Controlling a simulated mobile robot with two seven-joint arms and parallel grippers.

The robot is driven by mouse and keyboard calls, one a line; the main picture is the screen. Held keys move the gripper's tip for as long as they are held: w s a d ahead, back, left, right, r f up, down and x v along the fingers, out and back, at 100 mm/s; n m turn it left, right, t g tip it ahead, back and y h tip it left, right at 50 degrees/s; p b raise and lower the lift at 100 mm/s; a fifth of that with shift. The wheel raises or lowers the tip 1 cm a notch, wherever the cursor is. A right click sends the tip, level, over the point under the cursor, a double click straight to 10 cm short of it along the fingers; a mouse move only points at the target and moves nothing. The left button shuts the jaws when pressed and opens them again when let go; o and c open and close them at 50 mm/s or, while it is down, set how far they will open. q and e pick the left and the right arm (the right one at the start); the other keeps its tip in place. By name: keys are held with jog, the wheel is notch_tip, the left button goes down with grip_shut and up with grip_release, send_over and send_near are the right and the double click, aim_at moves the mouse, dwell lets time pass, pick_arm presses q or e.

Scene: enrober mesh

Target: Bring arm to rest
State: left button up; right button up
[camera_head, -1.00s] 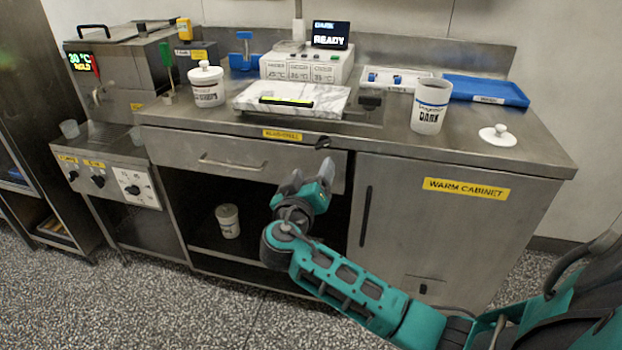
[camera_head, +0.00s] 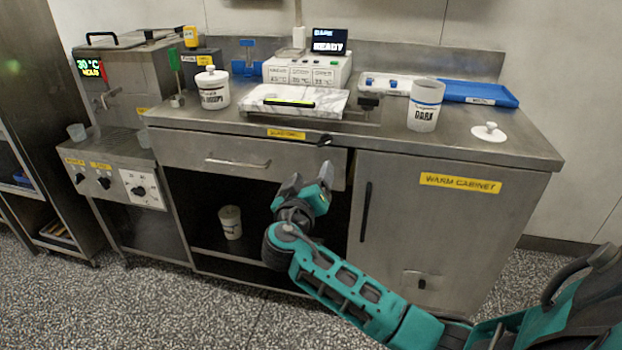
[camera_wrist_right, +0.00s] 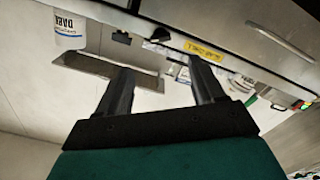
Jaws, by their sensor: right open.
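My right gripper (camera_head: 311,184) is in front of the counter, below its top edge and near the drawer front (camera_head: 245,160). Its two fingers are apart with nothing between them. The right wrist view also shows the open fingers of this gripper (camera_wrist_right: 160,80), with the counter beyond them. My right arm reaches in from the lower right. My left gripper is not in view.
The steel counter (camera_head: 470,140) carries a white DARK tub (camera_head: 425,105), a lid (camera_head: 489,132), a marble slab (camera_head: 330,100), a lidded tub (camera_head: 213,90) and a blue tray (camera_head: 480,93). The warm cabinet (camera_head: 450,230) is shut. Another tub (camera_head: 230,222) stands on the open shelf.

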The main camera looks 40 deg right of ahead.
dwell(0.3)
jog(key=s+a+f+n+y+p, duration=0.5)
jog(key=s+a+f+y, duration=0.3)
jog(key=f, duration=0.4)
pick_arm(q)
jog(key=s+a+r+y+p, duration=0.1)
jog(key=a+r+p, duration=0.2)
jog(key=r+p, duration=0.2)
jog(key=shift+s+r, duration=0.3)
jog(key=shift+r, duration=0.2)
pick_arm(e)
jog(key=s+a+n+g+y, duration=0.1)
jog(key=s+a+y, duration=0.6)
jog(key=s, duration=0.7)
jog(key=shift+s+a+f, duration=0.15)
jog(key=shift+a+f, duration=0.15)
jog(key=shift+a, duration=0.5)
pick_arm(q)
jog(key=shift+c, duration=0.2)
pick_arm(e)
jog(key=shift+c, duration=0.2)
